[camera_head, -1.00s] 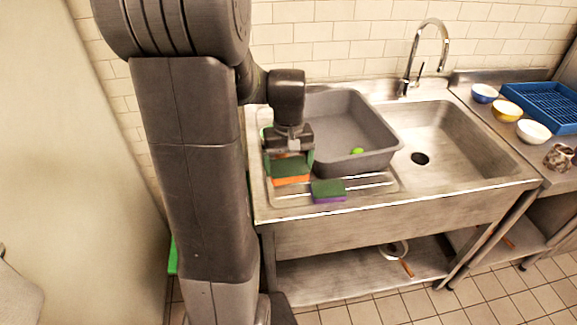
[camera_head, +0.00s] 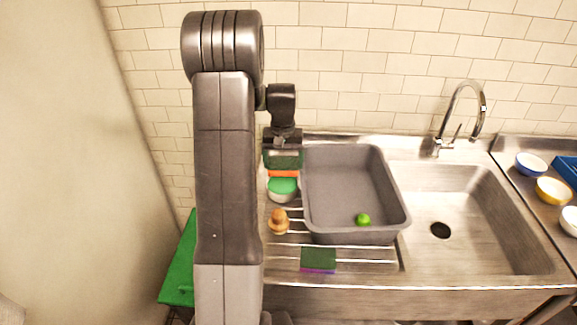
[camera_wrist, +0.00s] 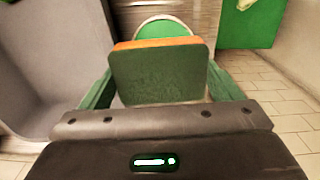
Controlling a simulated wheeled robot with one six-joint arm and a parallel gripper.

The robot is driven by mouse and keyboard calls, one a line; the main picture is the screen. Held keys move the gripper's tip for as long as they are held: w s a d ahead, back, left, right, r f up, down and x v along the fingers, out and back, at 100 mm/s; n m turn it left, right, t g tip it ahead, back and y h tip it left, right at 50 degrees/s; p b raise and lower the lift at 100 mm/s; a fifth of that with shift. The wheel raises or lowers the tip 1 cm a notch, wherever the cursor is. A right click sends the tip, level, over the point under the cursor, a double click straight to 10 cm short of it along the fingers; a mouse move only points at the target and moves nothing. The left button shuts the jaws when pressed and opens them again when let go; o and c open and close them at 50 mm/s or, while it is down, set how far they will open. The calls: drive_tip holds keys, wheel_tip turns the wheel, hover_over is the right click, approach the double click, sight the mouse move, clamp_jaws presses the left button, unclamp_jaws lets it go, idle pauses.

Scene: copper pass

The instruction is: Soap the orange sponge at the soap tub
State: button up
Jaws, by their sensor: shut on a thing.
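My gripper (camera_head: 284,158) is shut on the orange sponge (camera_head: 284,173), which has a dark green scouring side facing up. In the wrist view the sponge (camera_wrist: 158,74) sits level between the two green fingers, its orange edge showing at the far side. The soap tub (camera_head: 283,193), round and pale with a green top, stands on the drainboard at the sink's left end. In the head view the sponge appears just behind and above it. In the wrist view the tub (camera_wrist: 163,28) shows partly beyond the sponge; I cannot tell whether they touch.
A grey basin (camera_head: 350,190) with a green lime-like item (camera_head: 363,219) stands right of the tub. A wooden-knobbed brush (camera_head: 278,222) and a green-and-purple sponge (camera_head: 319,259) lie on the drainboard. The faucet (camera_head: 463,115) and bowls (camera_head: 530,165) are farther right.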

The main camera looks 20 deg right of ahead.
sight(282, 183)
drive_tip(key=shift+w+f, duration=0.15)
drive_tip(key=shift+w, duration=0.55)
drive_tip(key=shift+f+b, duration=1.85)
drive_tip(key=shift+f, duration=1.05)
drive_tip(key=shift+f+b, duration=0.45)
drive_tip(key=shift+f, duration=0.1)
drive_tip(key=shift+r, duration=0.1)
drive_tip(key=shift+r+p, duration=2.2)
drive_tip(key=shift+r, duration=1.25)
drive_tip(key=shift+s+f, duration=0.1)
